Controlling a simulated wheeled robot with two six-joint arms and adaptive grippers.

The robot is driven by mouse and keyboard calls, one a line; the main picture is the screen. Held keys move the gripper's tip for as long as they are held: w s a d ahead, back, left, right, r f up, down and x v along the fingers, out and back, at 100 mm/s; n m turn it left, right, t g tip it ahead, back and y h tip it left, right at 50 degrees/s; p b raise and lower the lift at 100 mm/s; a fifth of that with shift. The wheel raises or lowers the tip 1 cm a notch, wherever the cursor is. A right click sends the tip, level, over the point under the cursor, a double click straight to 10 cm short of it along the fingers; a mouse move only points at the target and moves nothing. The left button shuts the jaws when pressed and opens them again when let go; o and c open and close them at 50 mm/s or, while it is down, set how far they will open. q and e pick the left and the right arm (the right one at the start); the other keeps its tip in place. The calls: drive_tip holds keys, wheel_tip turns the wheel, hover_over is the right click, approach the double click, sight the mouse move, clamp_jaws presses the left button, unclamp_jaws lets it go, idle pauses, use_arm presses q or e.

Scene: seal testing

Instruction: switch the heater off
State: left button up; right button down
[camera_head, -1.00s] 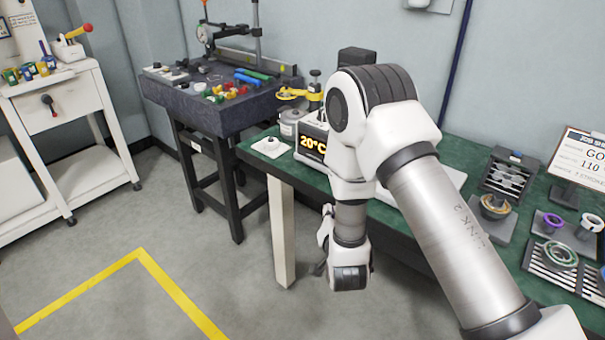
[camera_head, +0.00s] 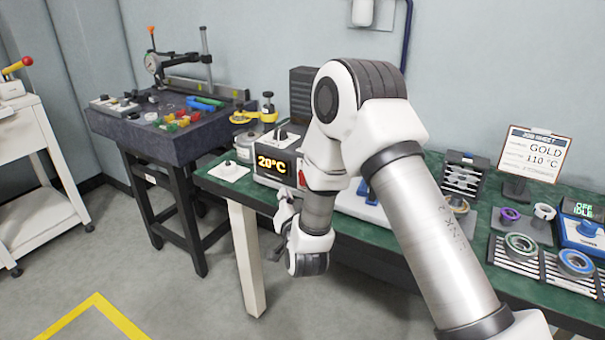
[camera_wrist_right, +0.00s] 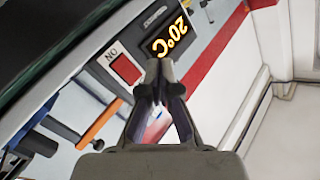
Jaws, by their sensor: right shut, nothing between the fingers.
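The heater (camera_head: 258,178) is a box on the near left corner of the green bench, with a lit display (camera_head: 272,163) reading 20°C. In the right wrist view the display (camera_wrist_right: 168,38) is turned on its side, with a red rocker switch (camera_wrist_right: 126,69) beside it and the label ON next to the switch. I cannot tell which way the rocker is pressed. My right gripper (camera_head: 284,197) is shut and empty, low in front of the heater's face. In the right wrist view its fingertips (camera_wrist_right: 159,72) overlap the panel near switch and display; contact is unclear. My left gripper is out of view.
The green bench (camera_head: 415,244) carries a white pad (camera_head: 229,171) left of the heater and racks of rings (camera_head: 545,262) at the right. A job sheet (camera_head: 535,152) reads GOLD, 110 °C. My right arm hides part of the bench. A dark stone table (camera_head: 130,130) stands at the left.

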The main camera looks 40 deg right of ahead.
drive_tip(key=shift+w+d+r+p, duration=0.1)
drive_tip(key=shift+w+d+p, duration=0.2)
drive_tip(key=shift+d, duration=0.5)
drive_tip(key=shift+w+d+r+p, duration=0.15)
drive_tip(key=shift+w+d, duration=0.2)
drive_tip(key=shift+d, duration=0.4)
drive_tip(key=shift+w+d+r+p, duration=0.1)
drive_tip(key=shift+w+d, duration=0.25)
drive_tip(key=shift+d, duration=0.45)
drive_tip(key=shift+w+d, duration=0.15)
drive_tip(key=shift+d, duration=0.25)
drive_tip(key=shift+w+d+r, duration=0.1)
drive_tip(key=shift+d, duration=0.15)
drive_tip(key=shift+a, duration=0.15)
drive_tip(key=shift+s+a, duration=0.3)
drive_tip(key=shift+a, duration=0.25)
